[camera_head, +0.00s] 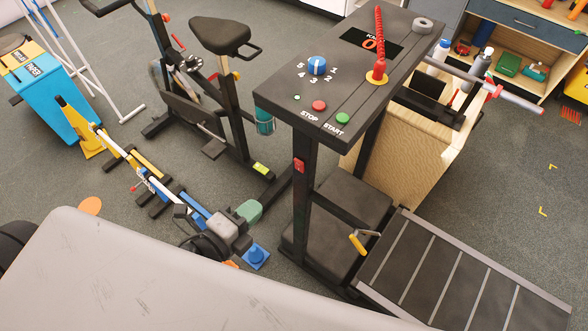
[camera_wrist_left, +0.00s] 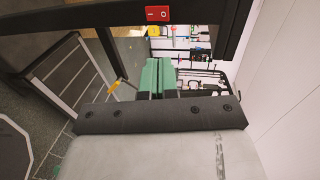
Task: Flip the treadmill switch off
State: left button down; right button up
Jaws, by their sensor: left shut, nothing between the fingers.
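The treadmill switch (camera_head: 299,165) is a small red rocker on the black left post of the treadmill (camera_head: 300,195). In the left wrist view the switch (camera_wrist_left: 158,13) is near the top edge, with white I and O marks; I cannot tell which side is pressed. My left gripper (camera_head: 250,211) has green fingers and is left of the post, lower than the switch and apart from it. In the left wrist view its green fingers (camera_wrist_left: 158,65) are together, with nothing between them, and the switch lies beyond them. My right gripper is not in view.
The treadmill console (camera_head: 345,70) overhangs the post, with a blue knob (camera_head: 317,66), a red stop button and a green start button. A black exercise bike (camera_head: 221,34) stands behind to the left. The treadmill deck (camera_head: 440,275) extends to the lower right.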

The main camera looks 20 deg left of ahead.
pick_arm(q)
jog(key=p, duration=0.4)
send_near(299, 163)
jog(key=x, duration=0.7)
jog(key=shift+w+d+f, duration=0.1)
jog(key=shift+w+f, duration=0.15)
jog(key=shift+f, duration=0.05)
jog(key=shift+w+r, duration=0.15)
jog(key=shift+r, duration=0.05)
jog(key=shift+w+d, duration=0.1)
jog(key=shift+w, duration=0.05)
